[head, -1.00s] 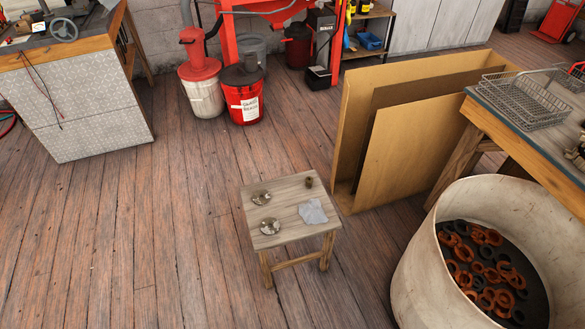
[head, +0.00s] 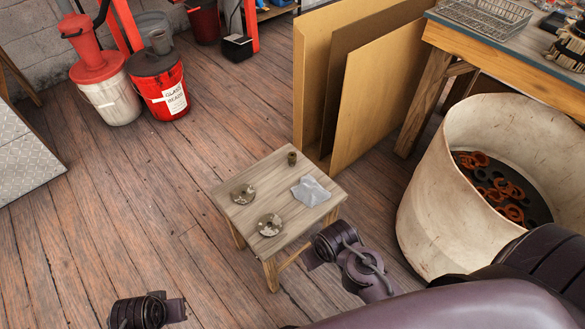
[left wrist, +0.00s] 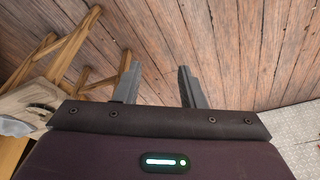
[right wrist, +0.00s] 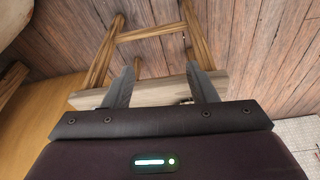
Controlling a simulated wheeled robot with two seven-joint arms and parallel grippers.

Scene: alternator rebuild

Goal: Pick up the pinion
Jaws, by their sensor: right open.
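The pinion looks to be the small brown-bronze cylinder (head: 292,158) standing upright near the far corner of a small wooden stool (head: 245,214) in the head view. I cannot make it out in either wrist view. My right gripper (right wrist: 161,86) is open and empty, with the stool's edge and legs beyond its fingers in the right wrist view. My right arm shows at the stool's near right side in the head view, apart from the pinion. My left gripper (left wrist: 158,76) is open and empty over the floor; that arm shows at the bottom left of the head view.
Two metal discs (head: 270,225) and (head: 243,194) and a grey rag (head: 311,191) lie on the stool. Cardboard panels (head: 378,95) stand behind it. Floor left of the stool is clear.

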